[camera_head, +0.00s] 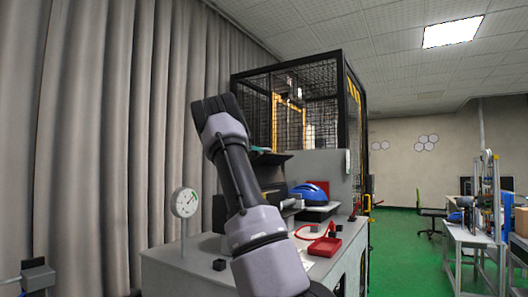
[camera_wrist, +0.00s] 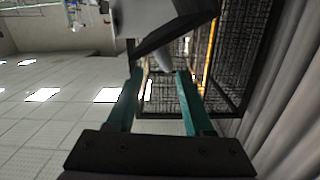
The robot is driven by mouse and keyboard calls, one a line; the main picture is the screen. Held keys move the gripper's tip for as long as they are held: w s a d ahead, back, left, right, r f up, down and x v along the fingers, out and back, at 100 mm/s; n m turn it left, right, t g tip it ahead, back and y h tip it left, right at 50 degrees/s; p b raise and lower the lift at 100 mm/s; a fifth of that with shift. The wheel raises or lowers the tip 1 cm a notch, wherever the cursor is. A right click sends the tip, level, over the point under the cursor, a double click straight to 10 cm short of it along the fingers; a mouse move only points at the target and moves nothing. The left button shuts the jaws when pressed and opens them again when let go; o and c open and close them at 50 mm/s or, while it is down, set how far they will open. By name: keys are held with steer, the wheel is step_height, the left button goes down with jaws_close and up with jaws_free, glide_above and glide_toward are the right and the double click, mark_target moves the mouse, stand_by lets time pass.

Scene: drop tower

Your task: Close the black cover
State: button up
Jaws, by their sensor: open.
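The black cover (camera_head: 274,158) is a dark flat panel on the machine atop the bench. In the head view it stands raised and tilted, partly hidden behind my arm. In the wrist view, which is turned on its side, a dark panel that looks like the cover (camera_wrist: 172,36) lies just beyond the fingertips. My gripper (camera_wrist: 160,72) has two teal fingers, apart with nothing between them. In the head view only a bit of teal shows beside my arm, near the cover's top edge. I cannot tell whether a finger touches the cover.
A black mesh cage (camera_head: 300,110) stands behind the machine. On the bench are a white dial gauge (camera_head: 185,202), a blue helmet (camera_head: 307,194) and a red tray (camera_head: 325,246). A grey curtain (camera_head: 110,150) hangs at left. Green floor (camera_head: 400,250) is open at right.

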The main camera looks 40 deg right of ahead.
steer(key=x, duration=0.7)
steer(key=w+r+x, duration=0.1)
steer(key=x, duration=0.3)
steer(key=shift+w+a, duration=0.1)
steer(key=shift+w, duration=0.1)
jaws_close()
